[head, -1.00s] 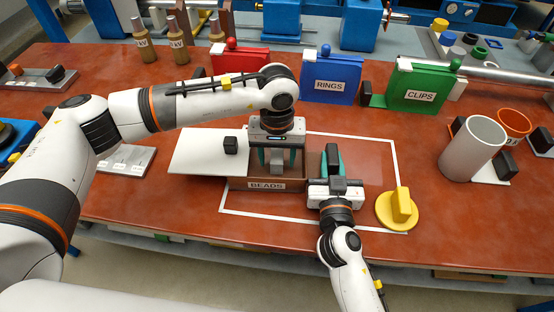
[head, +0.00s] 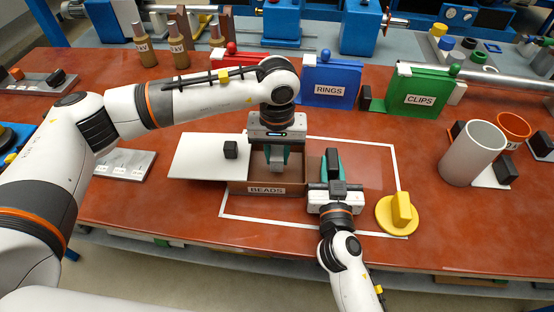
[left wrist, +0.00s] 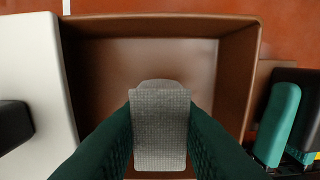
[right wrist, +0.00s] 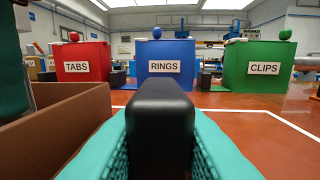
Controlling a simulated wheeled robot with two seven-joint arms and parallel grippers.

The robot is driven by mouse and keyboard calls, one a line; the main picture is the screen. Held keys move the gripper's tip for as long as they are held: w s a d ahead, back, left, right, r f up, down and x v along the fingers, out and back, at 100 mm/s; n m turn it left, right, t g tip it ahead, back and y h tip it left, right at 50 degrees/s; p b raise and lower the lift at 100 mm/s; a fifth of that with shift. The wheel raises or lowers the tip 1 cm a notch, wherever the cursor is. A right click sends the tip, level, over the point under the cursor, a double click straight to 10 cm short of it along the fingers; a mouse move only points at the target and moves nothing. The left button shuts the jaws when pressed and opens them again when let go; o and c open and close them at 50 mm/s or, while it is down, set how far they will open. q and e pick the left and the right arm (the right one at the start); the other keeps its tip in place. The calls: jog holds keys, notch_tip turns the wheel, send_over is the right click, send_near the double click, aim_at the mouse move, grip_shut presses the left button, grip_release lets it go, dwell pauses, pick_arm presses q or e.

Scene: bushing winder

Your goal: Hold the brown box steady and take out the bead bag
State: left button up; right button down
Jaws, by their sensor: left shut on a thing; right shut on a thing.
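The brown box (head: 266,188), labelled BEADS, stands on the table. In the left wrist view, its inside (left wrist: 146,60) looks empty around the bag. My left gripper (head: 277,160) points down over the box and is shut on the grey textured bead bag (left wrist: 159,125). How high the bag hangs relative to the rim is hard to tell. My right gripper (head: 333,168) is beside the box's right side, shut on a black block (right wrist: 160,125). The block seems to be a handle on the box's right side; its base is mostly hidden.
A white panel (head: 205,165) with a black knob (head: 231,149) lies at the box's left. A yellow knobbed disc (head: 398,214) is at the right. Red, blue (head: 331,79) and green (head: 418,90) bins stand behind. A white outline (head: 366,141) surrounds the box area.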

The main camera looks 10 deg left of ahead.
aim_at(277, 152)
pick_arm(q)
notch_tip(277, 152, up, 7)
jog(key=shift+r, duration=0.15)
pick_arm(e)
jog(key=c, duration=1.1)
grip_release()
jog(key=s, duration=0.7)
jog(key=s+d, duration=0.1)
jog(key=s, duration=0.2)
jog(key=shift+s+f, duration=0.1)
jog(key=shift+s, duration=0.9)
pick_arm(q)
jog(key=shift+s, duration=0.1)
pick_arm(e)
jog(key=shift+s, duration=0.1)
